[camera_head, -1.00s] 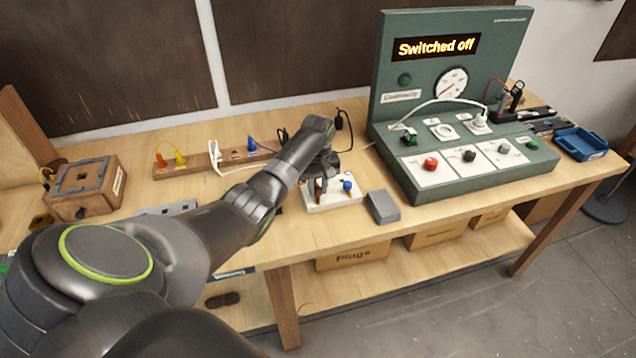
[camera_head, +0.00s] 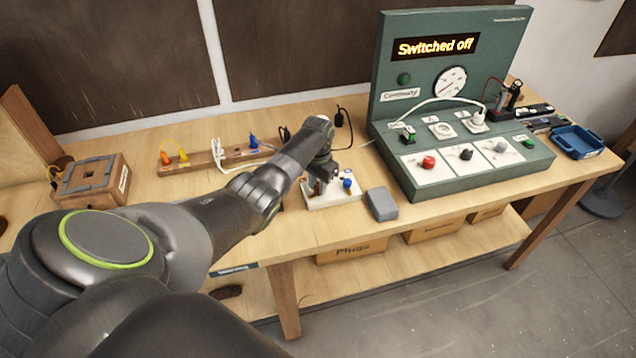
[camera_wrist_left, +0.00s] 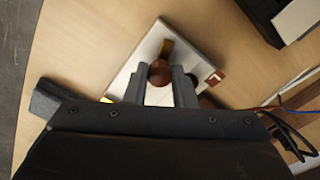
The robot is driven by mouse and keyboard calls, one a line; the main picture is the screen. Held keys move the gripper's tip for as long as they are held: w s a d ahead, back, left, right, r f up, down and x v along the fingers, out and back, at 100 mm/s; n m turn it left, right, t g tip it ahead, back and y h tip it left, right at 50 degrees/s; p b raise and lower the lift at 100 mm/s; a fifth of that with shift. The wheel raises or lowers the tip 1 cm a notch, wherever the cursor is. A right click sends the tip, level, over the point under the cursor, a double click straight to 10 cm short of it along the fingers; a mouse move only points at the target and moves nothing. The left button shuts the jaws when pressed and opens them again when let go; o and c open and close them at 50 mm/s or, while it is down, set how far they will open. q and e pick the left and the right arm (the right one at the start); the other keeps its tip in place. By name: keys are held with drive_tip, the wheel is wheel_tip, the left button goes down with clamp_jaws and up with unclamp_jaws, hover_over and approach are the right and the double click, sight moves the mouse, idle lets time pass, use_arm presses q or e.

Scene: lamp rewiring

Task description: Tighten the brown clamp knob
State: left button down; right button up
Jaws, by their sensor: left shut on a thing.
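The brown clamp knob (camera_wrist_left: 160,73) shows in the left wrist view as a round brown ball between the fingertips of my left gripper. My left gripper (camera_wrist_left: 167,82) is shut on it; the same gripper (camera_head: 322,178) points down in the head view. The knob is on a white terminal block (camera_head: 335,198), which also shows in the left wrist view (camera_wrist_left: 190,40). A blue knob (camera_head: 347,183) stands on the right part of the block. The gripper mostly hides the brown knob in the head view. My right gripper is not in view.
A grey box (camera_head: 381,204) sits right of the block. The green test panel (camera_head: 455,195) with its "Switched off" display stands farther right. A wooden rack (camera_head: 215,158) with plugs is behind my left arm. Cables (camera_wrist_left: 290,130) lie near the block.

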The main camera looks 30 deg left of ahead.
use_arm(q)
drive_tip(key=m, duration=0.6)
drive_tip(key=shift+w+r+m, duration=0.1)
drive_tip(key=shift+w+m, duration=0.05)
drive_tip(key=shift+m, duration=0.15)
drive_tip(key=m, duration=0.3)
drive_tip(key=shift+m, duration=0.3)
drive_tip(key=m, duration=0.3)
drive_tip(key=shift+m, duration=0.3)
drive_tip(key=m, duration=0.4)
drive_tip(key=shift+w+m+b, duration=0.1)
drive_tip(key=shift+m+b, duration=0.25)
drive_tip(key=shift+m, duration=1.75)
drive_tip(key=c, duration=1.2)
unclamp_jaws()
